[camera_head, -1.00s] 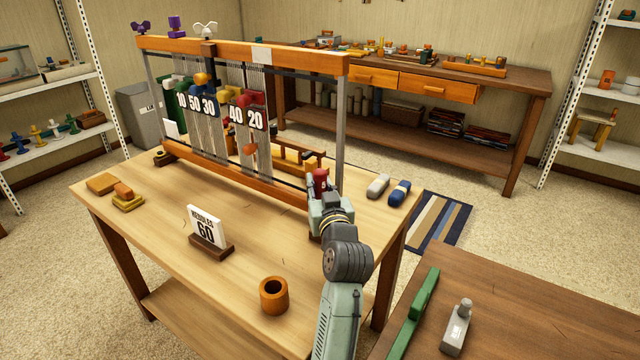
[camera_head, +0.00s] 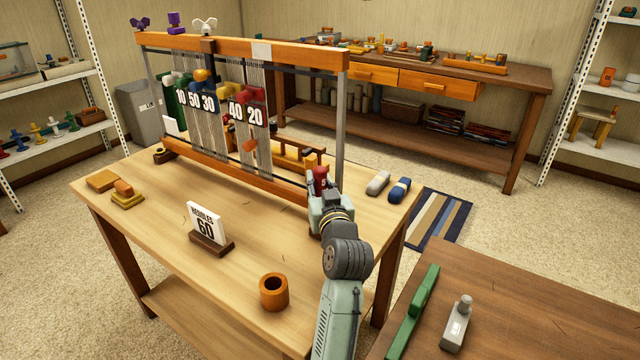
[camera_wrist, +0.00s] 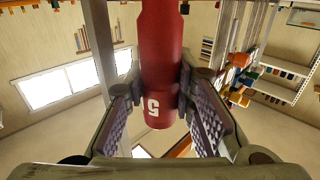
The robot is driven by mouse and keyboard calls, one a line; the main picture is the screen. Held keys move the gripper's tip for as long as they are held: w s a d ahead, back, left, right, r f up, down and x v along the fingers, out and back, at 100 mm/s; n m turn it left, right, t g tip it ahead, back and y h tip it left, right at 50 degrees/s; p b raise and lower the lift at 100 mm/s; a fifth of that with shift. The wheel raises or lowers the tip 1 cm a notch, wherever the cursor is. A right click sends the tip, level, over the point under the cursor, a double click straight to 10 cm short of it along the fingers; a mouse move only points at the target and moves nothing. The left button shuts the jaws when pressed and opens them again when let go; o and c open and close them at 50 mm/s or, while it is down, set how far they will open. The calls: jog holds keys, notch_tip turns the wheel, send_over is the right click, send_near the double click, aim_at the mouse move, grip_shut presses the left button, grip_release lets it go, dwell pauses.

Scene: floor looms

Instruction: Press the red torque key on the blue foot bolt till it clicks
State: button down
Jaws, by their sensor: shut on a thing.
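The red torque key (camera_head: 320,178) stands upright at the right end of the loom, by its right post. It also fills the middle of the wrist view (camera_wrist: 162,60), where a white "5" shows on its side. My gripper (camera_head: 322,196) is shut on the key, and in the wrist view its two padded fingers (camera_wrist: 165,112) hold it from both sides. The loom (camera_head: 230,185) stands on the light wooden table. The blue foot bolt is not visible to me; my gripper and the key cover the loom's right foot.
A grey block (camera_head: 378,183) and a blue block (camera_head: 399,189) lie right of my gripper. A "60" sign (camera_head: 206,224) and an orange cup (camera_head: 273,292) stand on the table's front part. A darker table (camera_head: 500,325) is at the lower right.

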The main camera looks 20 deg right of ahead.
aim_at(320, 168)
jog(key=shift+f, duration=0.5)
dwell(1.4)
dwell(2.8)
jog(key=shift+r+p, duration=2.2)
jog(key=shift+r, duration=1.05)
jog(key=shift+s+f, duration=0.1)
